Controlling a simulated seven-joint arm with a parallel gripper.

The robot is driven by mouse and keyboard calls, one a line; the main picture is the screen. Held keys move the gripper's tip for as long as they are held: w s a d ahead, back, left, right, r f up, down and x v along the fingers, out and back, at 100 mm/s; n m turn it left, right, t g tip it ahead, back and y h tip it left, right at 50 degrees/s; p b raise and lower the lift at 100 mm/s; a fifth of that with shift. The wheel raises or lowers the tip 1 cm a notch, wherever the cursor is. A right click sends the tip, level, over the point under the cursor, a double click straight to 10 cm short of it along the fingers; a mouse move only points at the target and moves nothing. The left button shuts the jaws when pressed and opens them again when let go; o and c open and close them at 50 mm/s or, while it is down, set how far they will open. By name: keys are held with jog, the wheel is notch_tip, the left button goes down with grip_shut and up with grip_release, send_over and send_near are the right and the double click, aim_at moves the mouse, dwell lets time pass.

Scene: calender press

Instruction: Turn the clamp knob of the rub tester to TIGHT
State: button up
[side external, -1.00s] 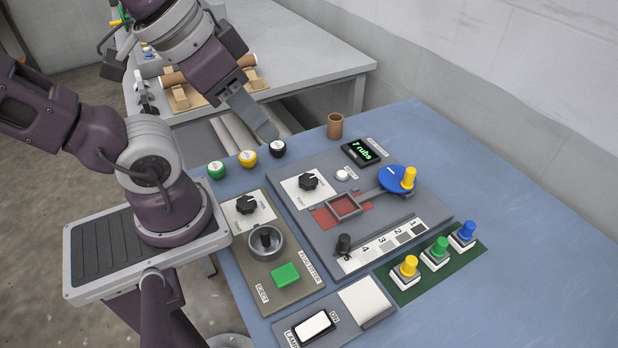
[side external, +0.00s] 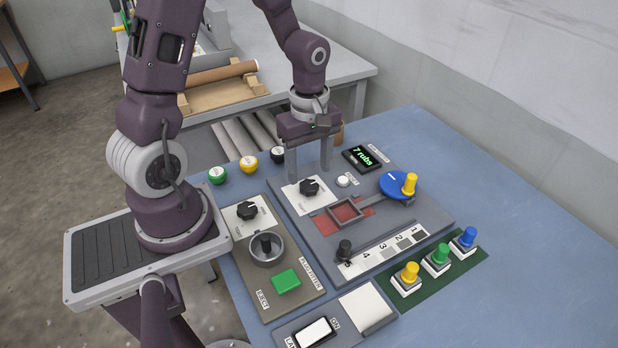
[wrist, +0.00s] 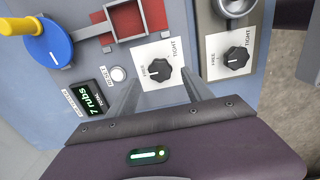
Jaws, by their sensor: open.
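The rub tester (side external: 432,208) is a grey panel with a "7 rubs" display. Its black clamp knob (side external: 308,187) sits on a white label, and it also shows in the wrist view (wrist: 160,73). There, TIGHT is printed at the label's upper right and a smaller word at its left. I cannot tell exactly where the pointer is set. My gripper (side external: 308,172) points down with its fingers apart and empty, close behind the knob in the side view. In the wrist view the fingers reach toward either side of the knob; contact is not visible.
A similar black knob (side external: 247,210), also marked FREE and TIGHT (wrist: 237,57), is on the neighbouring plug fitter panel. A white button (side external: 342,181) and the display (side external: 362,157) lie right of my gripper. A blue disc with a yellow peg (side external: 410,184) stands farther right.

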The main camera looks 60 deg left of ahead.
aim_at(309, 184)
notch_tip(309, 184, down, 4)
jog(key=shift+r, duration=0.1)
jog(key=shift+c, duration=0.2)
grip_shut()
